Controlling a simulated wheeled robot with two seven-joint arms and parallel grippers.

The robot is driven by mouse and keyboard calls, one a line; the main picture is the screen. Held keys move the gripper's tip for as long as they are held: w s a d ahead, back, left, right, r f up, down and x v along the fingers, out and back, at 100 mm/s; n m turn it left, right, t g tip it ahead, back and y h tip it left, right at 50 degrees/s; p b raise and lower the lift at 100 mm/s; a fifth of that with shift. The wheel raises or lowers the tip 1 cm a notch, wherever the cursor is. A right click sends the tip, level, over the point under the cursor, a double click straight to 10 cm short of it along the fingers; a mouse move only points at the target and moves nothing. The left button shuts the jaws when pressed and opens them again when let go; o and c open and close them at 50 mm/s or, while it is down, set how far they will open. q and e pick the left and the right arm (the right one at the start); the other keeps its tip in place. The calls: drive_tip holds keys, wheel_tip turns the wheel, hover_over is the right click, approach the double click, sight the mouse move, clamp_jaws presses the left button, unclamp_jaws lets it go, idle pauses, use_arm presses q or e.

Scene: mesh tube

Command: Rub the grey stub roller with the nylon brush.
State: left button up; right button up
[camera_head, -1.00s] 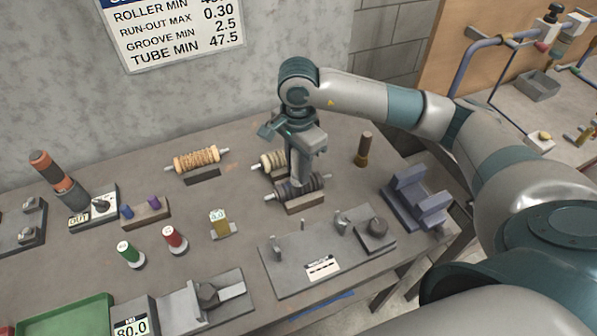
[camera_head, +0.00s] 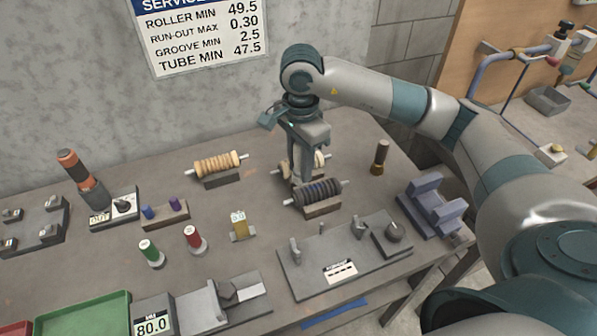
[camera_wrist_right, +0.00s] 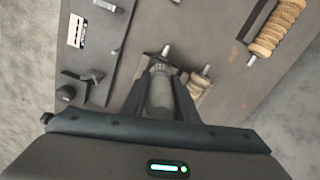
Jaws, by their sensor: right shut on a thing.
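The grey stub roller (camera_head: 320,193), dark and ribbed, lies on a small block near the middle of the table in the head view. My right gripper (camera_head: 302,178) points down just behind it and hides part of a cream roller (camera_head: 321,159). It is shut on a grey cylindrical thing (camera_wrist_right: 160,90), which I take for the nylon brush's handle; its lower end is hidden. In the wrist view a ribbed end and a pale axle end show just past this handle. I cannot tell whether the brush touches the grey roller. My left gripper is not in view.
A tan roller (camera_head: 217,163) lies on its block to the left. A brown upright cylinder (camera_head: 380,157) and a blue-grey cradle (camera_head: 434,207) stand to the right. A gauge plate (camera_head: 345,262) lies in front. Green and red spools and a green tray (camera_head: 85,318) are at front left.

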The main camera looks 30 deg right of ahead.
sight(299, 155)
drive_tip(key=shift+a+r, duration=0.15)
drive_tip(key=shift+r, duration=0.8)
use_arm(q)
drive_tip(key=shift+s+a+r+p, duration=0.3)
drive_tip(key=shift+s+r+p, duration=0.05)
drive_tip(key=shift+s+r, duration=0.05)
use_arm(e)
drive_tip(key=shift+r, duration=0.65)
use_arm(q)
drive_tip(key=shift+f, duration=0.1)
use_arm(e)
drive_tip(key=shift+n, duration=0.3)
